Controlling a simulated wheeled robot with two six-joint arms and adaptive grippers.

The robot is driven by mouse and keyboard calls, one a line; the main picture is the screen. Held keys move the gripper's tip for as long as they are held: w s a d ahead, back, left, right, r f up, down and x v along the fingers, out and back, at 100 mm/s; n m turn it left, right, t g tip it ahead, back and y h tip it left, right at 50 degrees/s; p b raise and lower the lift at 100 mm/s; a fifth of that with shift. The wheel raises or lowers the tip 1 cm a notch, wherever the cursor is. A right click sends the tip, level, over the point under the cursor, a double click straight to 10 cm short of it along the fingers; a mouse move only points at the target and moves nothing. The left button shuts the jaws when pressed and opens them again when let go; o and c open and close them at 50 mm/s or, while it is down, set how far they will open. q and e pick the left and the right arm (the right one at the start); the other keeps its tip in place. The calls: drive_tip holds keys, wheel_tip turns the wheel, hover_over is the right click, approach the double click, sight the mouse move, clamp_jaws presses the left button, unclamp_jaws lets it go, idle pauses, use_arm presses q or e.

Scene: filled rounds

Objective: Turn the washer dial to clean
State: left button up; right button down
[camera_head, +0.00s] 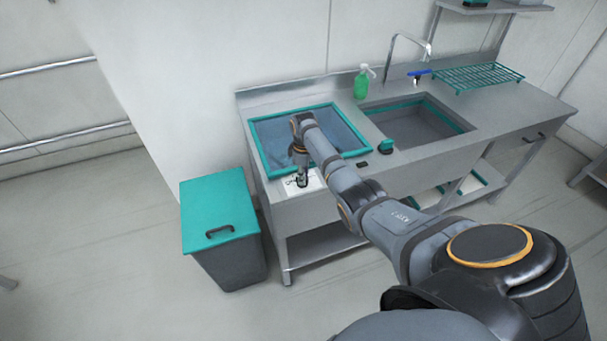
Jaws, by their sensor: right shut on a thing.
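The washer (275,135) is the teal-framed, blue-grey panel set into the left end of the steel counter. A white label plate (315,180) with dark marks lies at its front edge. My right arm reaches in from the lower right, over the washer. My right gripper (302,181) points down at the plate, shut on the washer dial. The dial is mostly hidden by the fingers, so its pointer and setting cannot be read. My left gripper is not in view.
A grey bin with a teal lid (218,210) stands on the floor left of the counter. A green soap bottle (361,84), a sink basin (420,122) with a tap (427,50), and a teal rack (478,76) are to the right. A small teal object (386,146) sits by the sink.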

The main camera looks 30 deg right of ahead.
drive_tip(key=m+p, duration=0.1)
drive_tip(key=m, duration=0.1)
drive_tip(key=shift+r+m+p, duration=0.25)
drive_tip(key=shift+m+p, duration=0.1)
drive_tip(key=shift+m, duration=0.05)
drive_tip(key=m+p, duration=0.1)
drive_tip(key=m, duration=0.1)
drive_tip(key=shift+m, duration=0.3)
drive_tip(key=m+p, duration=0.1)
drive_tip(key=m, duration=0.1)
drive_tip(key=m+p, duration=0.1)
drive_tip(key=m, duration=0.2)
drive_tip(key=shift+a+f, duration=0.1)
drive_tip(key=shift+a, duration=0.1)
drive_tip(key=m, duration=0.6)
drive_tip(key=shift+p, duration=0.4)
drive_tip(key=m, duration=0.5)
drive_tip(key=shift+w+a, duration=0.1)
drive_tip(key=shift+w, duration=0.1)
drive_tip(key=shift+m, duration=0.5)
drive_tip(key=c, duration=1.3)
unclamp_jaws()
drive_tip(key=shift+f, duration=0.1)
